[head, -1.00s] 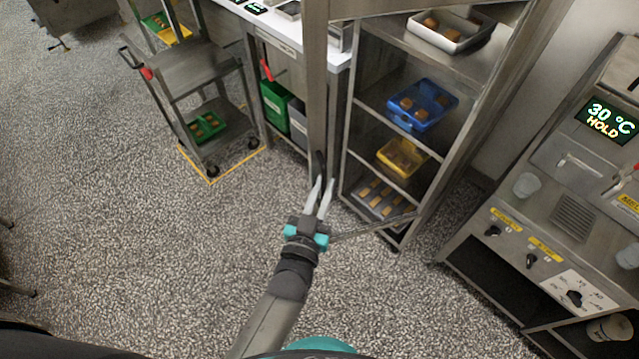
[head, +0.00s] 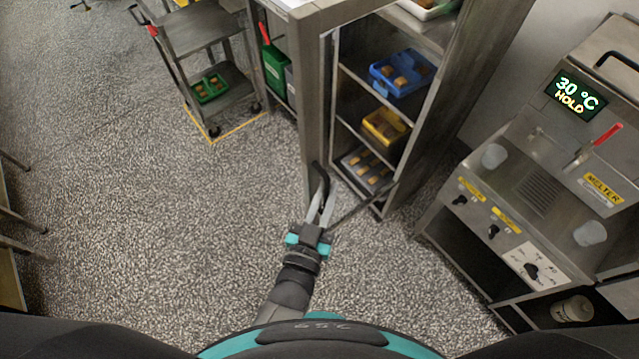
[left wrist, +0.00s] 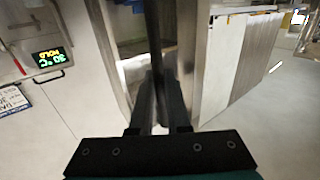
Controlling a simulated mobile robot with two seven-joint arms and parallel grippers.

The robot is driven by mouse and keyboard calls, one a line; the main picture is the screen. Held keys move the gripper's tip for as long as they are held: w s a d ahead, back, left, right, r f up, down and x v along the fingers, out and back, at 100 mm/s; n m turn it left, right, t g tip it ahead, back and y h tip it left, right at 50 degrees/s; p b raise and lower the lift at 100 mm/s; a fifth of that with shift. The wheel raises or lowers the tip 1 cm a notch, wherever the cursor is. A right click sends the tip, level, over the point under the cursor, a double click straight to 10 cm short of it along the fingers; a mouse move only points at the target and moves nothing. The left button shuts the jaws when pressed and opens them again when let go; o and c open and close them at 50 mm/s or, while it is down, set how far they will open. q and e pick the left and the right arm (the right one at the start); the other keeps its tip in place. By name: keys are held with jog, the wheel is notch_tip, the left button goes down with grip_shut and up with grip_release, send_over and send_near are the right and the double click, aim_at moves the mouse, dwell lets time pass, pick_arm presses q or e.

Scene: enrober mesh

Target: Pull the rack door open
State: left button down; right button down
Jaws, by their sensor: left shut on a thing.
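The rack (head: 366,100) stands right of centre in the head view, with its shelves showing. Its framed door (head: 304,110) stands ajar, swung out in front of the rack's left side. The door's bottom rail (head: 358,208) runs back toward the rack's right post. The dark upright door handle (head: 320,180) is on the door's free edge. My left gripper (head: 322,196) is shut on this handle. In the left wrist view the black handle (left wrist: 154,40) runs down between the fingers (left wrist: 160,112). My right gripper is not in view.
A melter (head: 545,170) stands at the right, near the rack. Blue (head: 402,72) and yellow (head: 386,127) trays sit on the rack shelves. A trolley (head: 205,45) stands at the upper left, inside a yellow floor line. The speckled floor (head: 140,220) is clear at left and centre.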

pick_arm(q)
jog(key=shift+s+d, duration=0.25)
jog(key=shift+d, duration=0.15)
jog(key=c, duration=0.9)
grip_release()
jog(key=shift+a, duration=0.1)
